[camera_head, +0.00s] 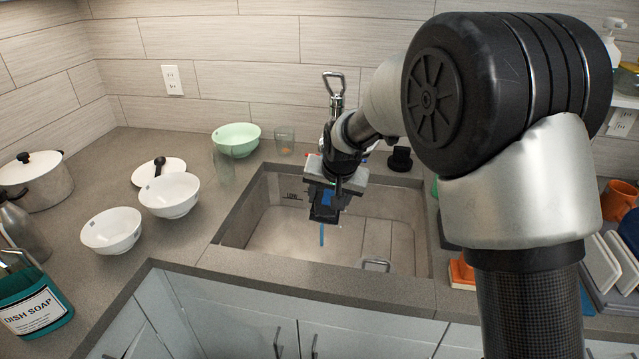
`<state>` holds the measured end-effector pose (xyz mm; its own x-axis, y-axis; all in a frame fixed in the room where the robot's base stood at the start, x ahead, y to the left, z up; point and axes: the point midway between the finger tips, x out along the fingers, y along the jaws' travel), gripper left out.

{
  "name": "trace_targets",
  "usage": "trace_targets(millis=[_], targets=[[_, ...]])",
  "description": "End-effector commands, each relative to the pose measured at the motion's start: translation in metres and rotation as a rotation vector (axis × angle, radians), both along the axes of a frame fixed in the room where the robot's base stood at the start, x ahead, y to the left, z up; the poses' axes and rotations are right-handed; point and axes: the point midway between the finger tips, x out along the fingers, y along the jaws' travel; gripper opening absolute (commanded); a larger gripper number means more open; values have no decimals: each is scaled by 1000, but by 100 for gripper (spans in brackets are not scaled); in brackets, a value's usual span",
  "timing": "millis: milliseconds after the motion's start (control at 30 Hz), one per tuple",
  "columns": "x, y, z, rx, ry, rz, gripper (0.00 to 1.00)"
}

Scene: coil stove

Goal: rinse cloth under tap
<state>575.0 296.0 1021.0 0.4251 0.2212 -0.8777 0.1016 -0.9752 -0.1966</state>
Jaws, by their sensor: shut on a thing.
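My gripper (325,214) is over the sink basin (285,240), pointing down. It is shut on a thin blue strip, which looks like the cloth (322,235), hanging just below the fingers. Most of the cloth is hidden by the gripper. The tap (335,90) stands behind the sink, its metal handle loop rising above my wrist. Its spout is hidden behind my arm, and I cannot tell whether water runs.
White bowls (112,230), a mint-green bowl (236,138) and clear glasses (285,140) stand left of the sink. A dish soap container (35,308) and a pot (38,180) are further left. An orange sponge (462,272) lies right of the sink.

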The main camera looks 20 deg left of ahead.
Motion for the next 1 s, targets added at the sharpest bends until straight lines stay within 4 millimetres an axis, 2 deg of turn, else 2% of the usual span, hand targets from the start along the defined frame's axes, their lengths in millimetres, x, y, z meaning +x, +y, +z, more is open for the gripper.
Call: trace_targets(millis=[500,1000], targets=[[-34,-18,32,0,-1,0,33],[-37,-19,33,0,0,0,33]])
